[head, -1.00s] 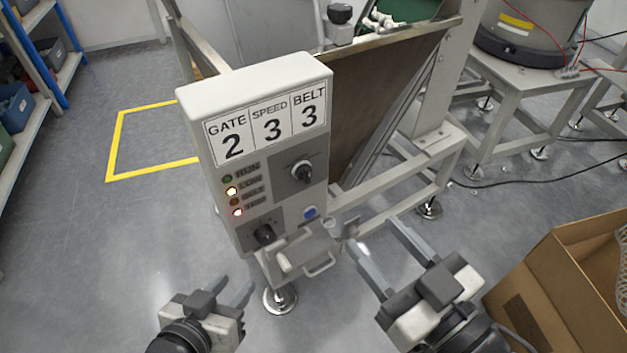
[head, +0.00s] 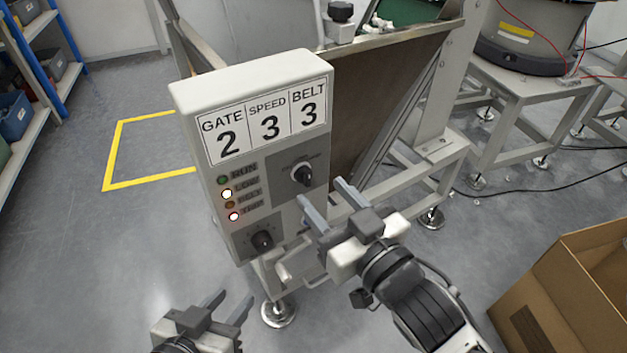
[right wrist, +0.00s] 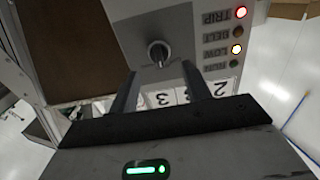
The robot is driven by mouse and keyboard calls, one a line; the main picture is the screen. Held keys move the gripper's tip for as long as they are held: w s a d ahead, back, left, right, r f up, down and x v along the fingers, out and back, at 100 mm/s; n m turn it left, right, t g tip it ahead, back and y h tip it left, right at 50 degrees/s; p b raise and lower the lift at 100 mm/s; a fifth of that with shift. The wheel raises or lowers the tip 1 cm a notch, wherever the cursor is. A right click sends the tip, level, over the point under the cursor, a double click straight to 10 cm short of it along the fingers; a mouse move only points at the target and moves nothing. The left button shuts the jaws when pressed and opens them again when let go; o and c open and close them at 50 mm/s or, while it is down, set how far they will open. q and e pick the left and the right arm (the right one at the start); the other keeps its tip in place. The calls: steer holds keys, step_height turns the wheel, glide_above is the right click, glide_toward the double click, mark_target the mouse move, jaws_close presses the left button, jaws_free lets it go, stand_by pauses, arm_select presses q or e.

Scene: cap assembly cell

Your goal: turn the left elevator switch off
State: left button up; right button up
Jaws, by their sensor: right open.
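A pale control box (head: 255,80) carries the panel, with a dark upper rotary knob (head: 302,175) and a dark lower rotary knob (head: 262,240). I cannot tell which is the left elevator switch; their small labels are unreadable. My right gripper (head: 322,192) is open and empty, its fingertips just below and right of the upper knob. In the right wrist view that knob (right wrist: 158,52) shows between and beyond the fingertips (right wrist: 159,72), apparently untouched. My left gripper (head: 232,298) is open and empty, low in front of the box.
The LOW lamp (head: 227,194) and TRIP lamp (head: 234,217) are lit. A brown chute (head: 385,95) with a metal frame stands behind the box. A cardboard box (head: 570,290) is at the lower right. The floor at left is clear.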

mark_target(306, 180)
arm_select(q)
steer(key=shift+w+f, duration=0.1)
steer(key=shift+f, duration=0.05)
arm_select(e)
steer(key=shift+x, duration=2.05)
steer(key=c, duration=1)
steer(key=shift+r+n+p, duration=0.15)
steer(key=shift+n+p, duration=1.55)
steer(key=shift+n, duration=0.2)
steer(key=shift+a+n+p, duration=0.1)
steer(key=shift+n+p, duration=0.6)
steer(key=shift+n, duration=0.5)
arm_select(q)
steer(key=shift+a+r+g+p, duration=0.1)
steer(key=shift+r+g+p, duration=0.3)
steer(key=shift+r, duration=0.95)
arm_select(e)
steer(key=shift+s+n, duration=0.1)
steer(key=shift+n, duration=1.2)
